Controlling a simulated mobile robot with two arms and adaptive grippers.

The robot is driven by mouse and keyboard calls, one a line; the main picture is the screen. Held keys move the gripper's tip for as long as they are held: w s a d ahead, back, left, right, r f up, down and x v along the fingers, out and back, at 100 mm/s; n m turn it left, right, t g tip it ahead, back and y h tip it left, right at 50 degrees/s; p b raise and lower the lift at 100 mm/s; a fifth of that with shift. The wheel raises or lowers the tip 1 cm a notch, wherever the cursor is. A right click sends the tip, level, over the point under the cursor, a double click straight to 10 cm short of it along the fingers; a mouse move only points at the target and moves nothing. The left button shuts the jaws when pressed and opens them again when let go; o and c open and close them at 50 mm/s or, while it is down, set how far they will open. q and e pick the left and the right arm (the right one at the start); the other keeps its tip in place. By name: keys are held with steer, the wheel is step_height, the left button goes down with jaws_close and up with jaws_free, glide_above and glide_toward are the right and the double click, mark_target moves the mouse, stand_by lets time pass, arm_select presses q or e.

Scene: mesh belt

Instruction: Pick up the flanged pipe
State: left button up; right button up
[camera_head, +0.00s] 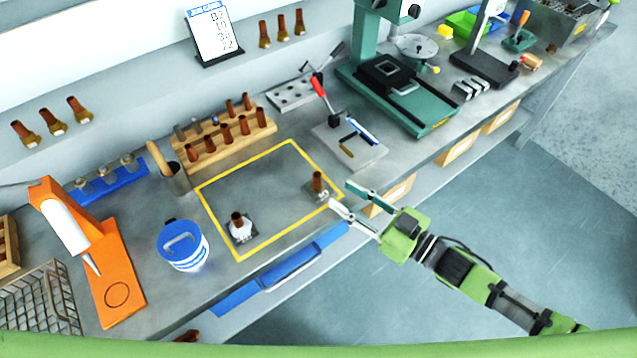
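Two short brown pipes stand upright on flange-like bases inside a yellow-outlined area of the grey bench. One pipe (318,182) has a dark square base and stands at the outline's right corner. The other pipe (238,219) has a pale round base on a dark plate, near the front left. I cannot tell which one the task names. My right gripper (340,194) is open and empty, its two fingers spread just right of the right-hand pipe, apart from it. My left gripper is not in view.
A wooden rack (258,131) of brown pipes stands behind the outline. A lever fixture (350,150) and a green press (420,110) stand right. The outline's middle is clear.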

mark_target(321, 184)
steer(key=x, duration=0.3)
steer(key=shift+w+a, duration=0.1)
steer(key=p+x, duration=0.2)
steer(key=x, duration=0.2)
steer(key=shift+a, duration=0.5)
steer(key=shift+w+a+f, duration=0.15)
steer(key=shift+w+a, duration=0.05)
steer(key=shift+d, duration=0.1)
jaws_close()
